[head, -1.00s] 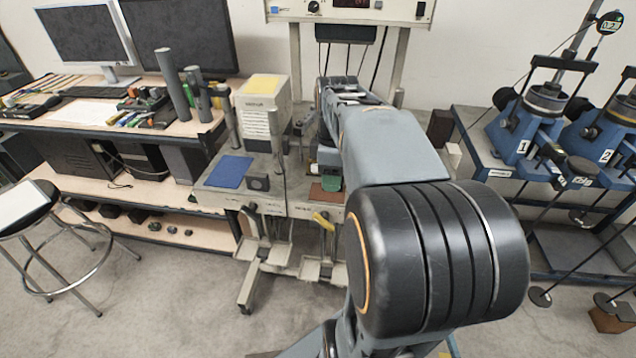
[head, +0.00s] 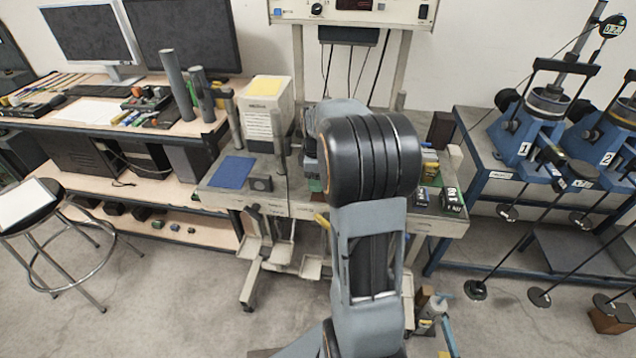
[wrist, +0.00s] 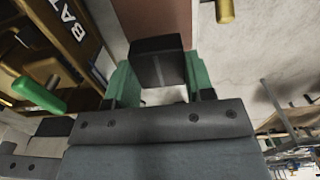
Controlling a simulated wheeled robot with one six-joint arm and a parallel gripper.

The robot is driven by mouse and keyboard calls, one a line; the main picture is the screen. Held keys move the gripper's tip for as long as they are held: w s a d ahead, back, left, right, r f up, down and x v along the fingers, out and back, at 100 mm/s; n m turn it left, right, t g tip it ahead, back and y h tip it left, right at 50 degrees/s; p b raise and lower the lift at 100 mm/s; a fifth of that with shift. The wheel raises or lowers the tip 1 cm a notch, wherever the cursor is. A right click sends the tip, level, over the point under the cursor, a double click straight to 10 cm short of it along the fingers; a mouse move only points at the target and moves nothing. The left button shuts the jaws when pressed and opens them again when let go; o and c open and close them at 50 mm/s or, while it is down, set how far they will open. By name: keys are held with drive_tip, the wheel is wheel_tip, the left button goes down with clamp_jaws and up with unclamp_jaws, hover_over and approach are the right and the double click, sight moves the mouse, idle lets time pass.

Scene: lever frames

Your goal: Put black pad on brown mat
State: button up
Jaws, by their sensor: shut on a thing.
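In the wrist view the black pad (wrist: 157,45) is a dark block held between the green fingers of my gripper (wrist: 160,70). The gripper is shut on it. The brown mat (wrist: 152,17) lies just beyond the pad in the wrist view, and the pad's dark top overlaps its near edge in the picture. I cannot tell whether the pad touches the mat. In the head view my arm hides the mat, the pad and most of the gripper.
A blue mat (head: 232,171) and a small dark block (head: 261,184) lie on the bench left of my arm. Several small boxes (head: 452,198) stand to the right. Upright posts (head: 279,140) rise behind. A yellow handle (wrist: 225,11) sticks out near the mat.

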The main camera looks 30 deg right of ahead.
drive_tip(key=shift+f, duration=0.95)
drive_tip(key=shift+f, duration=0.15)
drive_tip(key=o, duration=1.2)
